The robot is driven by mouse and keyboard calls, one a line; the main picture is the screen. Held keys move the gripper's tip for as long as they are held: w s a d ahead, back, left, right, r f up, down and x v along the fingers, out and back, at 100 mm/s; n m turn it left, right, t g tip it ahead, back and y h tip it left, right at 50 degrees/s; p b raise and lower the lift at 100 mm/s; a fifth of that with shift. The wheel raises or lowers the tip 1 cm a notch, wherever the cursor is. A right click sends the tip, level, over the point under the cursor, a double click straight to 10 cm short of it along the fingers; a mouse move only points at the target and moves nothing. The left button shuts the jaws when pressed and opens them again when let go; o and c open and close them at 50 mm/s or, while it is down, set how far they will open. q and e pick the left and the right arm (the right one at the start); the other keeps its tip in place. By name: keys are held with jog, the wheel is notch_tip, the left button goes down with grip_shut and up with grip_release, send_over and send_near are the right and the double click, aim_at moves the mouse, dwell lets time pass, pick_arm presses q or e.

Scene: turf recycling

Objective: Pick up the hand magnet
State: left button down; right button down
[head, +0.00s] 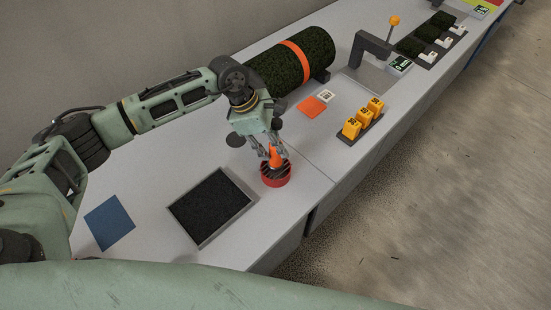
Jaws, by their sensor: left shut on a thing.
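The hand magnet appears to be the object with an orange upright grip (275,157) that stands in or on a round red holder (277,179) near the front edge of the bench. My left gripper (273,154) reaches down over it from above, with its fingers shut on the orange grip. The holder seems to rest on the bench, and I cannot tell whether the magnet is lifted from it. The lower part of the magnet is hidden inside the red rim. My right gripper does not show.
A dark tray (211,205) and a blue mat (109,222) lie to the left on the bench (160,165). A turf roll with an orange band (296,62) lies behind. Several yellow blocks (362,119), an orange card (311,107) and a grey stand (371,45) are farther right.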

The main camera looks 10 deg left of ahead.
pick_arm(q)
jog(key=shift+w+r, duration=0.15)
jog(key=shift+w, duration=0.05)
